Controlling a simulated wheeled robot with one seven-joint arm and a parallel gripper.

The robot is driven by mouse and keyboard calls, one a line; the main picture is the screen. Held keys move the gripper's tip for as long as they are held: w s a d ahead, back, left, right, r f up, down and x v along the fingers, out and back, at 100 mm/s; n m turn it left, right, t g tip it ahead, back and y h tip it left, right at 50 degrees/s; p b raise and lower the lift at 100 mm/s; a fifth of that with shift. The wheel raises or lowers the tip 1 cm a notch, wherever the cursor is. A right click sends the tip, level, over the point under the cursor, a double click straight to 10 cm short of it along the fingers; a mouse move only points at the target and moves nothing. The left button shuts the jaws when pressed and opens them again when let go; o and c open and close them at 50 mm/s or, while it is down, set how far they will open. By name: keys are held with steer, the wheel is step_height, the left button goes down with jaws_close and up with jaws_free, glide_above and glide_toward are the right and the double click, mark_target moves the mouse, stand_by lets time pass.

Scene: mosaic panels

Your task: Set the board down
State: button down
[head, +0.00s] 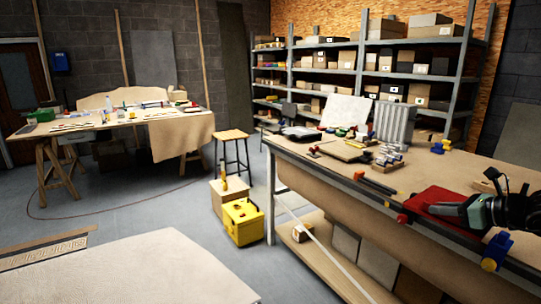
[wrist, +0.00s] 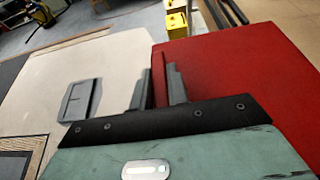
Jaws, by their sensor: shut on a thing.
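The red board (head: 436,197) shows at the right of the head view, by the front edge of the workbench. In the wrist view the red board (wrist: 235,70) fills the right side, seen large and close. My gripper (head: 450,210) reaches in from the right in the head view and is shut on the board. In the wrist view my gripper (wrist: 158,88) has its grey fingers on either side of the board's left edge. The arm hides part of the board in the head view. I cannot tell whether the board touches the bench.
The workbench (head: 310,165) carries tools, clamps and small boxes left of and behind the board. A pale flat surface (head: 130,275) with clear room lies at the front left. A yellow toolbox (head: 243,222) and a stool (head: 233,137) stand on the floor between the tables.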

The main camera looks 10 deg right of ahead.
steer(key=a+f+b, duration=0.4)
steer(key=a+f, duration=0.6)
steer(key=f, duration=0.3)
steer(key=s+a+f+y+b, duration=0.1)
steer(key=a+f+b, duration=0.2)
steer(key=a+f, duration=0.8)
steer(key=shift+s+f+n+b, duration=0.3)
steer(key=shift+f+n+b, duration=0.1)
steer(key=shift+f, duration=1.3)
